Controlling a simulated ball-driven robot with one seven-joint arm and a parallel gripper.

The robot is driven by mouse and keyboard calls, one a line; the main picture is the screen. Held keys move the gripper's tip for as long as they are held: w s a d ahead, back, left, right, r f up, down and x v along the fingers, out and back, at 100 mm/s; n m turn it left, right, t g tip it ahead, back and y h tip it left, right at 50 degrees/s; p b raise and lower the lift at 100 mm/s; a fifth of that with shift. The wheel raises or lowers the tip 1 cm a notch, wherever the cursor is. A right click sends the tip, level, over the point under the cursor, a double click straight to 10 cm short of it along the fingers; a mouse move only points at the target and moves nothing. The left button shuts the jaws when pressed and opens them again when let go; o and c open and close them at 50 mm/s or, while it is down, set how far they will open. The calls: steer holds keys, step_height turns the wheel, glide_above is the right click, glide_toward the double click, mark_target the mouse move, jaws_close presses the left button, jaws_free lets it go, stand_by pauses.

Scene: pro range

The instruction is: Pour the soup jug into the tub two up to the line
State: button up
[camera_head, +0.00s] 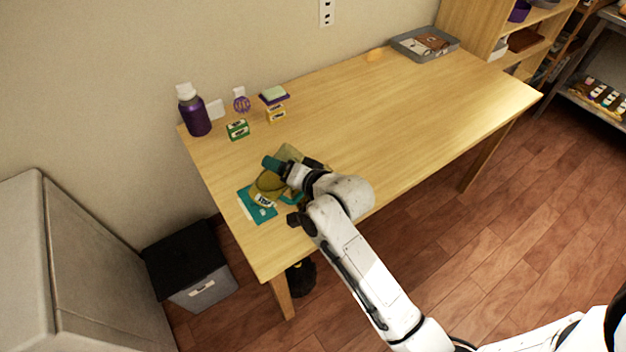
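A yellow-olive container (268,187) with a pale label stands on or just above a teal mat (246,202) on the left part of the table. I cannot tell whether it is the tub or the jug. Another olive piece (290,152) shows just behind my gripper; what it belongs to is partly hidden. My gripper (274,164) is beside and above the container, reaching in from the right, with a dark teal tip. My own arm hides its fingers' hold, so I cannot tell whether they are shut on anything. No fill line or soup level is readable.
A purple bottle (196,113) stands at the back left. A grey tray (425,56) sits at the far back right. The table's middle and right are clear.

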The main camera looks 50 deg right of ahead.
steer(key=shift+f+m+b, duration=0.3)
steer(key=shift+f+b, duration=0.2)
steer(key=shift+b, duration=0.35)
stand_by(0.4)
steer(key=shift+d+r+m+t+y+b, duration=0.1)
steer(key=shift+r+m+t+y+b, duration=0.2)
steer(key=shift+r+m+y+b, duration=0.25)
stand_by(1.7)
steer(key=shift+d+f+m+y+b, duration=0.1)
steer(key=shift+f+m+y+b, duration=0.35)
steer(key=shift+b, duration=0.45)
stand_by(1.9)
